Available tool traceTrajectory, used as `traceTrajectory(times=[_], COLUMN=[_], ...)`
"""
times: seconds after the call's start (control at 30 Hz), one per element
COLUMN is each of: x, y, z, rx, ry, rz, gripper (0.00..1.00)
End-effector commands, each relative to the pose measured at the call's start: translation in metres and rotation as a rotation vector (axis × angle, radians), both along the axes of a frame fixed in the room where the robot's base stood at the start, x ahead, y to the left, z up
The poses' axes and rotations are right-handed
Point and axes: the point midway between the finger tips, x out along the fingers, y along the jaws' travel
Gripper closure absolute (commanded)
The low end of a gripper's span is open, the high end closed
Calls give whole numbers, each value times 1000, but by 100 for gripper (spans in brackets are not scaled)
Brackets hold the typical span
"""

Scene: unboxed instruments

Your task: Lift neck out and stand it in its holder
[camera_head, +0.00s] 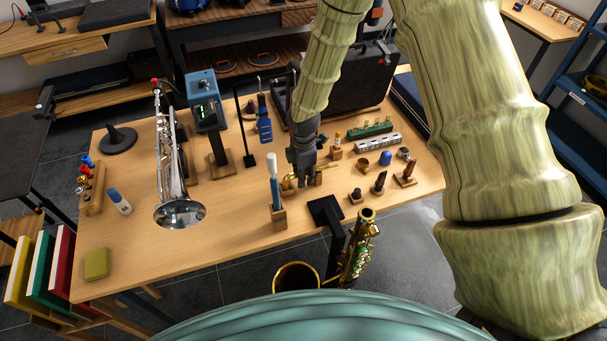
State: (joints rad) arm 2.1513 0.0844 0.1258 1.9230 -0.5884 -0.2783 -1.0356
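A small brass-coloured piece (288,184), which looks like the curved neck, shows on the table right at my gripper's fingertips. My gripper (302,178) points down from the dark wrist and covers part of it. Whether the fingers touch or grasp the piece is too small to tell. A brass saxophone body (360,245) stands at the table's front edge, with its bell (297,277) low in front. I cannot tell which of the small wooden stands is the neck's holder.
A wooden block with a blue-and-white brush (274,190) stands left of my gripper. A black rest (326,208) is in front. A trumpet (175,170) stands further left. Small stands with mouthpieces (380,182) are at the right.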

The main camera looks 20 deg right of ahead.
Motion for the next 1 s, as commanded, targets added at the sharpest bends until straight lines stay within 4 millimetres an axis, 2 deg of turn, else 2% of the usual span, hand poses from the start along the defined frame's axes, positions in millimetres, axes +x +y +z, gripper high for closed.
traceTrajectory(times=[0.33, 0.47, 1.0], x=[0, 0, 1], y=[0, 0, 0], z=[1, 7, 89], rx=[0, 0, 1], ry=[0, 0, -3], rz=[0, -1, -1], gripper=[59, 59, 59])
